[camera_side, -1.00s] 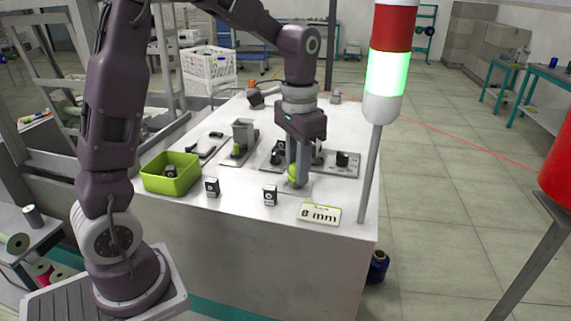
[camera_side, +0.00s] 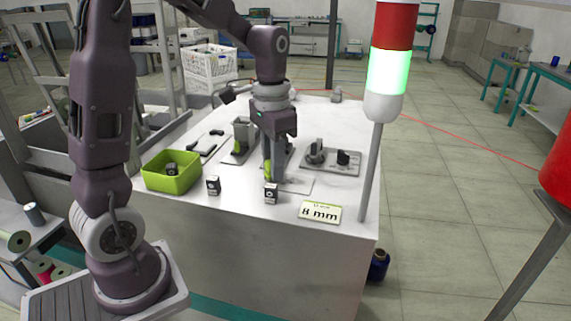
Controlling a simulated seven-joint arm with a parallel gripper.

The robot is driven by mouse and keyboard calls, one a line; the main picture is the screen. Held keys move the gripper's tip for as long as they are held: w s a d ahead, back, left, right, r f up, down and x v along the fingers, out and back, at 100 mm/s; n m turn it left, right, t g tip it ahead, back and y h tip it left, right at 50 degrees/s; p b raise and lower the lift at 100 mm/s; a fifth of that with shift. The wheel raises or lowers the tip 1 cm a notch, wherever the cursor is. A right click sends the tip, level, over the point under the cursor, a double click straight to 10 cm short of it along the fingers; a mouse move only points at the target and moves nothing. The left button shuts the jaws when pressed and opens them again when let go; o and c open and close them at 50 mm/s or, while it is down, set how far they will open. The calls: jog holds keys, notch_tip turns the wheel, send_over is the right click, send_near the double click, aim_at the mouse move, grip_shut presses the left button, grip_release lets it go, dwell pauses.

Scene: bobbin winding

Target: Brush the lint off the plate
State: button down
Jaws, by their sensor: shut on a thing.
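My gripper (camera_side: 273,172) points straight down, low over the white table, and is shut on a small green thing (camera_side: 267,169), which looks like the brush. The fingers hide most of it, and I cannot tell whether its lower end touches the surface. A thin, pale flat plate (camera_side: 298,185) lies on the table just right of the fingers. Its left part is hidden behind them. Any lint on it is too small to make out.
Two small dark blocks (camera_side: 213,185) (camera_side: 271,193) stand near the front edge, one close before my gripper. A green bin (camera_side: 172,182) is at left, an "8 mm" sign (camera_side: 320,212) at right. Behind are a grey fixture with knobs (camera_side: 331,161) and a grey holder (camera_side: 241,132). A signal-lamp pole (camera_side: 371,175) stands at right.

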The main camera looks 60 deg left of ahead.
jog(key=shift+s+a+r, duration=0.1)
jog(key=shift+r, duration=3.95)
jog(key=shift+f, duration=0.2)
